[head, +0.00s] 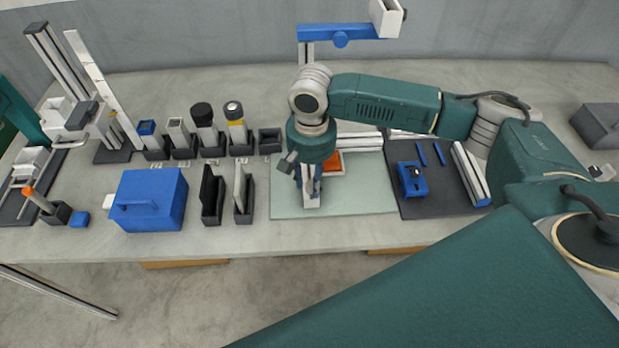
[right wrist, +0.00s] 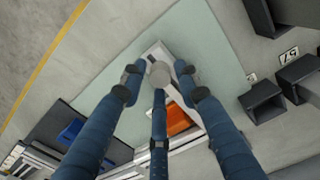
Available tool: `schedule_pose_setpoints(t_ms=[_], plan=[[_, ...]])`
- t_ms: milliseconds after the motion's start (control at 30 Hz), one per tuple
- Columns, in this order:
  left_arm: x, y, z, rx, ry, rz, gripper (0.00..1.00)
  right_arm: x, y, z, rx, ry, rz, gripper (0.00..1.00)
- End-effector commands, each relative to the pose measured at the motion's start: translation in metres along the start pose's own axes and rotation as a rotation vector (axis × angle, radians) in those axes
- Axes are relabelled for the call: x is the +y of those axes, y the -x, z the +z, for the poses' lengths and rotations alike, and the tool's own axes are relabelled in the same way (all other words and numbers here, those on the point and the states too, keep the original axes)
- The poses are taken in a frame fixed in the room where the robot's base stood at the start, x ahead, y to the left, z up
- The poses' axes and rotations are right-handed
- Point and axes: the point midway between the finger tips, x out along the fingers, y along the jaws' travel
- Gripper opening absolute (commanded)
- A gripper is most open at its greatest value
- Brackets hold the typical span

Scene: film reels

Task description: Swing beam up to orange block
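The orange block (head: 333,163) sits on the pale green mat, partly hidden behind my right gripper. It also shows in the right wrist view (right wrist: 179,119), beside the pale beam. The pale grey beam (head: 312,201) shows under my right gripper, with its near end towards the table's front edge. In the right wrist view a round grey knob (right wrist: 160,73) stands on it. My right gripper (head: 309,183) points down over the beam. Its blue fingers (right wrist: 158,75) are spread around the knob, with gaps visible at both sides. My left gripper is not in view.
The green mat (head: 363,200) has free room on its right. A dark mat (head: 436,205) with blue parts lies to its right. Black holders (head: 243,211) and a blue box (head: 150,200) stand to the left. A blue-armed stand (head: 345,34) rises behind.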

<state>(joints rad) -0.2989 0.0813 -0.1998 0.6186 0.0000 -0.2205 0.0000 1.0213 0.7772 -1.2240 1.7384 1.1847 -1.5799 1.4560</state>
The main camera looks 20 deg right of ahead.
Motion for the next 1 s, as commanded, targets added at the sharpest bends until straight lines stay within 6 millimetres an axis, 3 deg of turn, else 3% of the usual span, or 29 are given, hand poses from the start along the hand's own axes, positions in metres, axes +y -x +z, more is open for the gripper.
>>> schedule_pose_setpoints(t_ms=[300, 433, 800, 1000], plan=[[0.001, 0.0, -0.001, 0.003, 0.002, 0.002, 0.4, -0.001, 0.001, 0.0, 0.0, 0.0, -0.001, 0.4], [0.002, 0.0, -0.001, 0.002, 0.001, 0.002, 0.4, -0.001, 0.011, 0.0, 0.002, 0.001, -0.003, 0.4], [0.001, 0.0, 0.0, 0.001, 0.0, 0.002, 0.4, -0.001, 0.086, -0.001, 0.003, 0.0, -0.004, 0.4], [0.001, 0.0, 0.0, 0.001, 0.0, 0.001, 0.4, -0.001, 0.113, 0.0, 0.001, 0.001, -0.002, 0.4]])
